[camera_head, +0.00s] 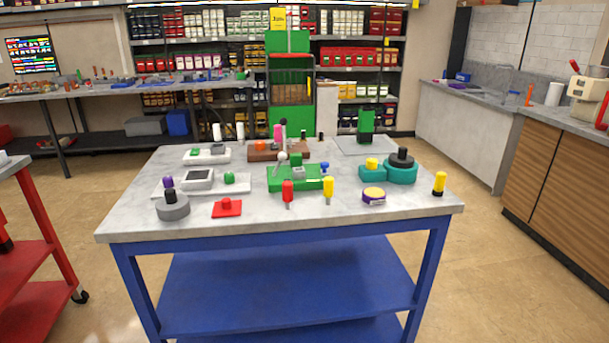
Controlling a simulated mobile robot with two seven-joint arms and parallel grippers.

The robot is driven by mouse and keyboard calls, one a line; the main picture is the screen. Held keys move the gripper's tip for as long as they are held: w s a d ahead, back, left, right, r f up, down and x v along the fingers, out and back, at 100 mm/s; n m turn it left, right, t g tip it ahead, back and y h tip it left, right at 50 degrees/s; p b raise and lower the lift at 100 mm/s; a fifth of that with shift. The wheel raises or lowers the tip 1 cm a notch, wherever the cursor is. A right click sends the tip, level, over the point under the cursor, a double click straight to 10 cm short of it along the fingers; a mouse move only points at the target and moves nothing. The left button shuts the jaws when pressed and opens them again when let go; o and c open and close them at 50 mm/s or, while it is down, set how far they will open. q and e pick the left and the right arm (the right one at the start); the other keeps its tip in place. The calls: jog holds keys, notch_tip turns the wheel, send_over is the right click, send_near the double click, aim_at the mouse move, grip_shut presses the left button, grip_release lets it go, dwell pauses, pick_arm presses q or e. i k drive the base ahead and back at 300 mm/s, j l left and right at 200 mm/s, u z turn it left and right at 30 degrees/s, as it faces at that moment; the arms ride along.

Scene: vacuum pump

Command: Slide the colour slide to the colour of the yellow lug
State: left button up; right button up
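Neither of my grippers is in view. Several things on the table show yellow: a yellow upright piece (328,187) near the front, a yellow-topped piece (440,181) at the right edge, a yellow knob (372,163) on a teal block, and a purple disc with a yellow top (374,194). I cannot tell which is the yellow lug. A green block (283,184) with a grey part and a white-knobbed lever stands mid-table. Two pale plates carry small grey and green parts, one at front left (160,190) and one behind (189,159). I cannot tell which part is the colour slide.
The grey-topped table (280,224) with blue legs is clear along its front edge. A red piece (227,208), a grey disc (172,210) and a red upright piece (288,193) stand near the front. A red cart (30,260) is at left, a wooden cabinet (560,180) at right.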

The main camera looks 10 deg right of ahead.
aim_at(325, 165)
jog(key=i+l+u, duration=0.2)
jog(key=i+l, duration=0.15)
jog(key=l, duration=0.25)
jog(key=i+l+u, duration=0.1)
jog(key=l, duration=0.25)
jog(key=i+l+u, duration=0.25)
jog(key=i+l, duration=0.15)
jog(key=l, duration=0.3)
